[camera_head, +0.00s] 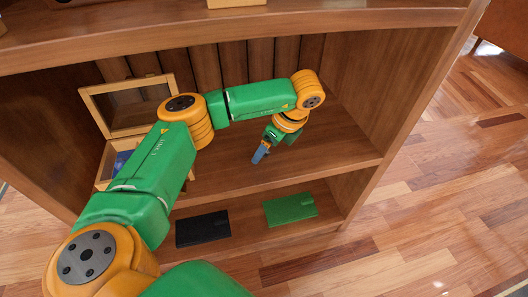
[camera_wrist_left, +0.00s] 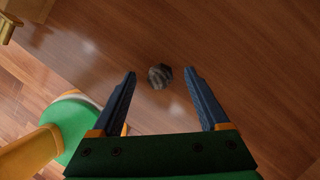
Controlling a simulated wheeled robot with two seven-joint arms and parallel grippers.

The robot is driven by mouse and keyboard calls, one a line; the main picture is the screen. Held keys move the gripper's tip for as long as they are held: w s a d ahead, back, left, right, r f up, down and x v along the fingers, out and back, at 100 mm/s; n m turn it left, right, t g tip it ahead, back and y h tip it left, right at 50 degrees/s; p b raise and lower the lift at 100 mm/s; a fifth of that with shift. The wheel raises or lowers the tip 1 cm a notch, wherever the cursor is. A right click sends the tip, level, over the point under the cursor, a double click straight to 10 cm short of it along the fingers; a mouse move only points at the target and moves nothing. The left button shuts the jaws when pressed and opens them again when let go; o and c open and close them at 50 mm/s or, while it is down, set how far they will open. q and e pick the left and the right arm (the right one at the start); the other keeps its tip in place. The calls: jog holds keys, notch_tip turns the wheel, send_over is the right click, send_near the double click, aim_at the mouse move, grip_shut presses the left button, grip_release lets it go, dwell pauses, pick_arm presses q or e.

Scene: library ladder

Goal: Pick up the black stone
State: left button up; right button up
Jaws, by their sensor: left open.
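The black stone (camera_wrist_left: 160,76) is a small dark, rough lump on the wooden shelf in the left wrist view. It lies just beyond and between the tips of my left gripper (camera_wrist_left: 160,74), which is open with both fingers apart. In the head view my left gripper (camera_head: 261,152) points down over the middle shelf (camera_head: 330,140). I cannot make out the stone in the head view. My right gripper is in neither view.
An open wooden box (camera_head: 128,105) with a raised lid stands at the shelf's left. A black book (camera_head: 203,229) and a green book (camera_head: 290,209) lie on the lower shelf. The bookcase's right side panel (camera_head: 395,90) bounds the shelf. Wooden floor lies to the right.

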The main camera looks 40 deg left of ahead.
pick_arm(q)
grip_shut()
